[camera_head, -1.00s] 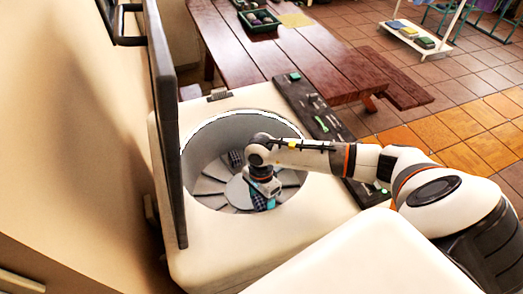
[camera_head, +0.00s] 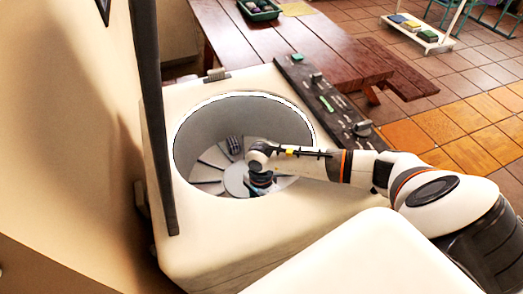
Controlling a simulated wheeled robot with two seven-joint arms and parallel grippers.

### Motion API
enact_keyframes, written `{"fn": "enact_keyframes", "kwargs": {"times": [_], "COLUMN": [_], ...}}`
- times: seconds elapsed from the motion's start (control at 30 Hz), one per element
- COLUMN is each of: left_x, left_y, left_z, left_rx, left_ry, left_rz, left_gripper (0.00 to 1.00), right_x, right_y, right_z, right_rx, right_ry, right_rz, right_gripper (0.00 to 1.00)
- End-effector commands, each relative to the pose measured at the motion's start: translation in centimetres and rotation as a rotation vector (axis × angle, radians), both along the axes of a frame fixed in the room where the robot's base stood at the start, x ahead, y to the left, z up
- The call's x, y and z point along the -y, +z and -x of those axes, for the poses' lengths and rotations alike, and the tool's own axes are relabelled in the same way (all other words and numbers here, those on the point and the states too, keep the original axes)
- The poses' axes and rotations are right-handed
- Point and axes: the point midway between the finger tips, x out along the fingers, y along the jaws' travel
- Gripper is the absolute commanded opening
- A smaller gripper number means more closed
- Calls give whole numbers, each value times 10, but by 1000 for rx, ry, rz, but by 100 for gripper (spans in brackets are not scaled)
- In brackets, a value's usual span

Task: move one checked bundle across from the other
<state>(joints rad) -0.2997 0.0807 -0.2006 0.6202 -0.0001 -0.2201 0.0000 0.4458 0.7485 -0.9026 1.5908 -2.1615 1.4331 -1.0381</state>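A dark checked bundle (camera_head: 234,145) lies at the far side inside the round drum (camera_head: 203,131) of an open-topped washer. My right gripper (camera_head: 262,191) reaches down into the drum at its near side, right of the pale central hub (camera_head: 235,180). Its fingers point downward and are mostly hidden by the wrist and the drum's near rim. A second checked bundle is not clearly visible now; a small dark patch under the gripper is too small to tell. My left gripper is not in view.
The raised lid (camera_head: 152,120) stands along the drum's left side. A dark control panel (camera_head: 325,105) with knobs runs along the right. A wooden table (camera_head: 290,35) with a green crate (camera_head: 259,10) and a bench stand behind.

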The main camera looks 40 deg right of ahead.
Motion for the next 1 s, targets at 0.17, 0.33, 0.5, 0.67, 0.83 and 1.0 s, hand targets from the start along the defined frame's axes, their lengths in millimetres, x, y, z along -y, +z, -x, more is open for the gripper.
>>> {"fn": "enact_keyframes", "kwargs": {"times": [0.17,0.33,0.5,0.67,0.83,1.0], "left_x": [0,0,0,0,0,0], "left_y": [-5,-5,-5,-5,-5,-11], "left_z": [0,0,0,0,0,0], "left_rx": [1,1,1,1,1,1], "left_ry": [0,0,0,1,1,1], "left_rz": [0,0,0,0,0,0], "left_gripper": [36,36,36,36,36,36], "right_x": [0,0,0,0,0,2], "right_y": [-4,-4,-4,-4,-3,15], "right_z": [0,0,0,0,0,-4], "right_rx": [1,1,1,0,-1,3], "right_ry": [0,0,0,0,0,2], "right_rz": [-1,-1,-1,0,0,0], "right_gripper": [34,34,78,89,89,89]}}
